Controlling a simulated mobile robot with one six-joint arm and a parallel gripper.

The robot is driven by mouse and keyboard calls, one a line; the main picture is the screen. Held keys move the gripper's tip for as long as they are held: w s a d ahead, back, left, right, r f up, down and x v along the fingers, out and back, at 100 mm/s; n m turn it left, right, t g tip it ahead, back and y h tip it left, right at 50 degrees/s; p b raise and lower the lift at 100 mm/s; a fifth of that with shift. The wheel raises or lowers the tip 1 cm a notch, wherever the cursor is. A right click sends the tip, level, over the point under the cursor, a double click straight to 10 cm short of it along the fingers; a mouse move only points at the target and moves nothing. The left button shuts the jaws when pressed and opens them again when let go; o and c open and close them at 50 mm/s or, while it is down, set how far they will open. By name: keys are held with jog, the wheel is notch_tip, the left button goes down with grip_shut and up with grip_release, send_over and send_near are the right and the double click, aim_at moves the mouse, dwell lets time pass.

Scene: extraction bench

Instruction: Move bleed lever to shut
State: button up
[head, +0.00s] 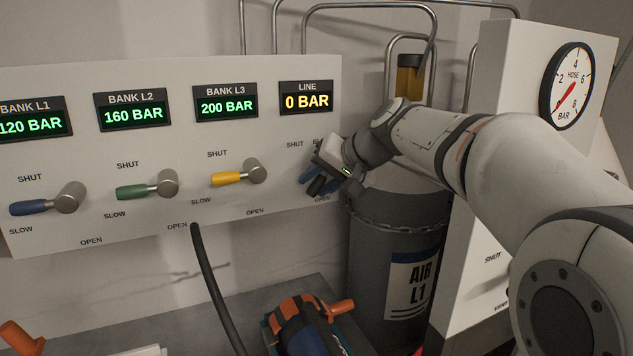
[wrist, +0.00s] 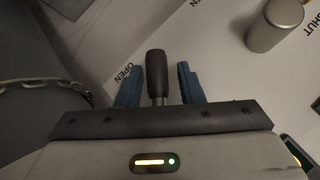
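The bleed lever, with a black grip (head: 317,186) and a metal shaft, is on the panel below the LINE display, beside an OPEN label. My gripper (head: 323,181) is at the lever and hides its hub and part of its label in the head view. In the wrist view the black grip (wrist: 156,72) stands between the two blue fingers of my gripper (wrist: 157,84). A gap shows on both sides of the grip, so the fingers are open and apart from it.
The yellow lever (head: 228,178) is left of my gripper, with green (head: 134,191) and blue (head: 30,208) levers farther left. A grey air cylinder (head: 372,265) with a chain stands below my arm. A white gauge housing (head: 497,90) is at right.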

jog(key=shift+o, duration=1)
jog(key=shift+d, duration=0.1)
